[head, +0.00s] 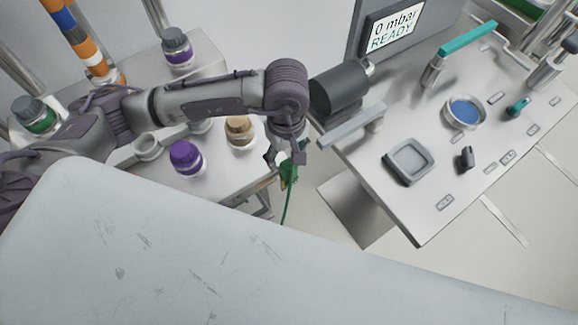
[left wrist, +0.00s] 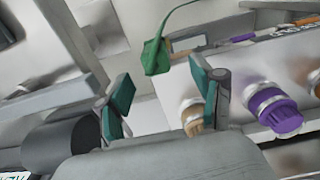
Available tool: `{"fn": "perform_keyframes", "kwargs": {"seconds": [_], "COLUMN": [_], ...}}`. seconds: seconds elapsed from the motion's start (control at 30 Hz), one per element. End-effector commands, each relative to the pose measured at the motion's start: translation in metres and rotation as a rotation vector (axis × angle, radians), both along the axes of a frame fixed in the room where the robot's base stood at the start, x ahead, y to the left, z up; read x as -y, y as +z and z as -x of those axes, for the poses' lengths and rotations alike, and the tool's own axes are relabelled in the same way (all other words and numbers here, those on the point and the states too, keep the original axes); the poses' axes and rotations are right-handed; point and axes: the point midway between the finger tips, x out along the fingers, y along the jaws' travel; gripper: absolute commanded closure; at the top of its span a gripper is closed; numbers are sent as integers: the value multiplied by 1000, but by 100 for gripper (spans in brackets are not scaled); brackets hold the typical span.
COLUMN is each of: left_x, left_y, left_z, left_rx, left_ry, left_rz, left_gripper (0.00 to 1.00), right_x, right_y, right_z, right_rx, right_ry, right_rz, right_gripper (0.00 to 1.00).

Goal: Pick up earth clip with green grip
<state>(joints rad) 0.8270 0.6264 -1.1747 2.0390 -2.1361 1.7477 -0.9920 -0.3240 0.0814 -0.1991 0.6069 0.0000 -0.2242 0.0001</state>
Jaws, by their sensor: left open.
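The earth clip with green grip (head: 289,173) hangs by the edge of the left side table in the head view, with a green cable running down from it. In the left wrist view the green grip (left wrist: 155,56) lies beyond the fingertips, in the gap between them, with its cable curving up and right. My left gripper (head: 279,157) is right at the clip in the head view and partly hides it. In the left wrist view my left gripper (left wrist: 160,90) is open, with teal finger pads apart and nothing between them. My right gripper is not in view.
A purple-capped bottle (head: 186,157) and a tan-capped bottle (head: 240,131) stand on the side table left of the gripper. A metal workbench (head: 440,185) with a grey square tray (head: 409,160) is on the right. A pale scratched surface (head: 150,250) fills the foreground.

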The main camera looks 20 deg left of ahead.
Motion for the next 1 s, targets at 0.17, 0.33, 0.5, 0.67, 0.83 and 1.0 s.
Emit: {"fn": "perform_keyframes", "kwargs": {"seconds": [0.17, 0.33, 0.5, 0.67, 0.83, 1.0], "left_x": [1, 1, 2, 2, 2, 2], "left_y": [-10, -34, -54, -58, -57, -57], "left_z": [-1, -6, -7, -7, -7, -7], "left_rx": [-3, -7, -1, 0, 0, 0], "left_ry": [0, 1, -1, -2, -1, -1], "left_rz": [1, -1, 2, 2, 2, 2], "left_gripper": [33, 33, 33, 33, 47, 75], "right_x": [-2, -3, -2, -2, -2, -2], "right_y": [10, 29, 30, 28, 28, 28], "right_z": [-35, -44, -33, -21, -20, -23], "right_rx": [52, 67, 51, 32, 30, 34], "right_ry": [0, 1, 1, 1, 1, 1], "right_rz": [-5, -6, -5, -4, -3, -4], "right_gripper": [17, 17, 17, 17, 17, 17]}}
